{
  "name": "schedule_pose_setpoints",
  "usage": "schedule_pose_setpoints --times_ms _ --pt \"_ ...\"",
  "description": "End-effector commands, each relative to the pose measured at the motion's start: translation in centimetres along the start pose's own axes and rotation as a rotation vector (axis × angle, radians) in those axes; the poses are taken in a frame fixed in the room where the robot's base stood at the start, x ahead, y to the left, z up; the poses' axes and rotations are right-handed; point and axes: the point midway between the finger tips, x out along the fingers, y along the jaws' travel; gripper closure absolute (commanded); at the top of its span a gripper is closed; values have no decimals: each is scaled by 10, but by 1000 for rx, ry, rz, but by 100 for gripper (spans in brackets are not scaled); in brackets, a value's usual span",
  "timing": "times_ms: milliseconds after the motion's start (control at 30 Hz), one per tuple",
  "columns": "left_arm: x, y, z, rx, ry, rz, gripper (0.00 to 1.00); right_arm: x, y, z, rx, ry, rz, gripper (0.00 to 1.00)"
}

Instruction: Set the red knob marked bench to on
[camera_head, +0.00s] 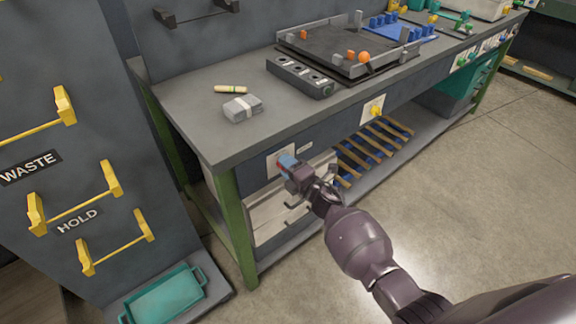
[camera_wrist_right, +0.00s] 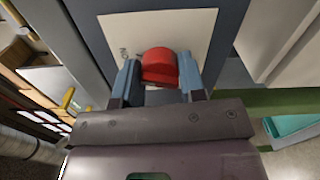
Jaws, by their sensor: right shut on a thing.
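The red knob (camera_wrist_right: 160,66) sits on a pale square plate (camera_wrist_right: 158,32) on the front of the workbench. In the head view my right gripper (camera_head: 286,163) reaches the plate (camera_head: 279,157) at the bench's near left end and mostly hides the knob. My left gripper is not in view.
The bench top (camera_head: 190,114) holds a grey block (camera_head: 242,108), a wooden stick (camera_head: 230,89) and a dark fixture. A yellow knob (camera_head: 376,110) is farther right on the bench front. A slatted shelf lies below. A teal tray (camera_head: 165,297) is at the lower left. The floor at right is clear.

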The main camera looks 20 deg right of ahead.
Motion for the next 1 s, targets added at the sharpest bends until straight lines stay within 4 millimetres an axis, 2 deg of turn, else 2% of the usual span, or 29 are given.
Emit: schedule_pose_setpoints --times_ms 233,700,733,900,1000 --pt "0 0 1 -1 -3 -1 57 -1 -1 0 71 0 -1 86" --pt "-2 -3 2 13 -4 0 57 -1 -2 0 87 0 -2 86" --pt "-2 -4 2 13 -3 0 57 -1 -2 0 87 0 -2 61" --pt "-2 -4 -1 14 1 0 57 0 -1 0 86 0 -1 37" --pt "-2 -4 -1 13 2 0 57 0 -1 0 85 0 -1 37"
